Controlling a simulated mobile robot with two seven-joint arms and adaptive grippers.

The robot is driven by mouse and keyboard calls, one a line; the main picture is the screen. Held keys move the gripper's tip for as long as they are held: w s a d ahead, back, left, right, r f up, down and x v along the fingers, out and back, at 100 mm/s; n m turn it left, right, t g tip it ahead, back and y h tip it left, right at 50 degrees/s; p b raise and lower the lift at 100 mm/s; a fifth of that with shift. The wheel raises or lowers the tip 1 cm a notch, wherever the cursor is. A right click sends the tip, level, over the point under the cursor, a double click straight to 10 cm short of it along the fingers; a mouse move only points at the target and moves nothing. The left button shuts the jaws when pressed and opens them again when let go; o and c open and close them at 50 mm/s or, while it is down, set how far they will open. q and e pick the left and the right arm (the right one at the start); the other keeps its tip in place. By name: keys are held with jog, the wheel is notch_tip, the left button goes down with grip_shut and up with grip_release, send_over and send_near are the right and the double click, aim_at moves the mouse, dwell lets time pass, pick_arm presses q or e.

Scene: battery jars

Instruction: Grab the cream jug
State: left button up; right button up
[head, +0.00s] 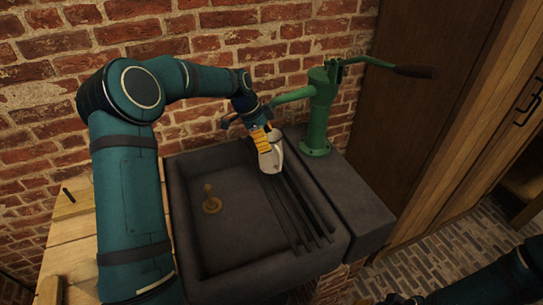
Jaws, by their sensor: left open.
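My left gripper (263,138), with yellow-orange parts, reaches down over the back right of the dark stone sink (183,225). It is open. A pale cream-grey shape (273,159) shows right at its fingertips, over the dark bars in the sink. It looks like the cream jug, but it is small and partly covered by the gripper, so I cannot tell its handle or whether the fingers touch it. My right arm shows only at the bottom right corner, and its gripper is out of view.
A green hand pump (319,112) with a long lever stands on the ledge right of the sink, close to my left wrist. Dark bars (297,210) run along the sink's right side. A brick wall is behind.

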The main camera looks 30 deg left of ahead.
aim_at(274, 150)
pick_arm(q)
jog(key=x, duration=0.5)
jog(key=shift+w+d, duration=0.2)
grip_shut()
